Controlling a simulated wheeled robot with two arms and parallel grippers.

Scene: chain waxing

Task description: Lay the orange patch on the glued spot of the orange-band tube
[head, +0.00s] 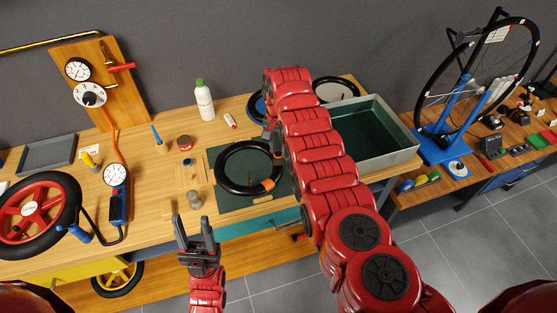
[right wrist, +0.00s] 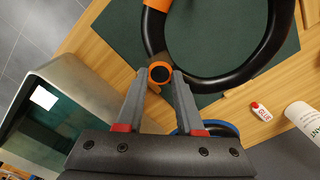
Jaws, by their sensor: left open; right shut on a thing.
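The orange-band tube (head: 220,169) is a black ring lying on the dark green mat, and its orange band (head: 268,184) is at the lower right. In the right wrist view the tube (right wrist: 268,52) curves above my fingers, with the band (right wrist: 157,5) at the top edge. My right gripper (right wrist: 160,76) is shut on the orange patch (right wrist: 160,74), a small black disc with an orange rim. The patch overlaps the tube's near edge in view; I cannot tell whether they touch. The glued spot is not clearly visible. My left gripper (head: 193,220) is open and empty before the table.
A grey tray (head: 408,150) with a dark green inside stands right of the mat (head: 240,205). A white bottle (head: 204,102), a red tin (head: 184,143) and a small red-and-white tube (head: 230,121) stand or lie behind. A red-rimmed wheel (head: 40,208) is at the left. My right arm hides part of the table.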

